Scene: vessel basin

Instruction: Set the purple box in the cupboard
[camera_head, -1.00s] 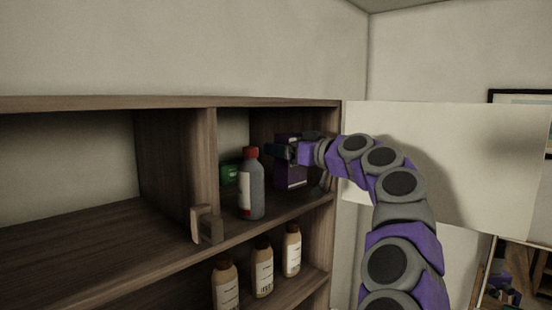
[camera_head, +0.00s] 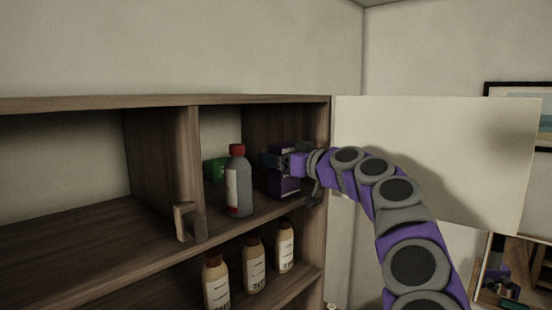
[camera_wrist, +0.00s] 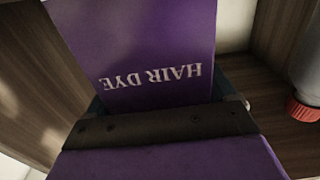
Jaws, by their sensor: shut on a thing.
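The purple box (camera_head: 284,186) is inside the right compartment of the wooden cupboard (camera_head: 160,102), on or just above its upper shelf; I cannot tell which. My gripper (camera_head: 272,160) is shut on the box near its top, reaching in from the right. In the wrist view the purple box (camera_wrist: 140,50) fills the upper middle, with "HAIR DYE" printed upside down. The gripper (camera_wrist: 165,118) crosses just below that lettering. The box's far end is cut off by the frame edge.
A grey bottle with a red cap (camera_head: 238,185) stands left of the box, with a green box (camera_head: 214,170) behind it. Several cream bottles (camera_head: 254,265) stand on the lower shelf. The open white door (camera_head: 440,150) is at right. The left compartment (camera_head: 60,165) looks empty.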

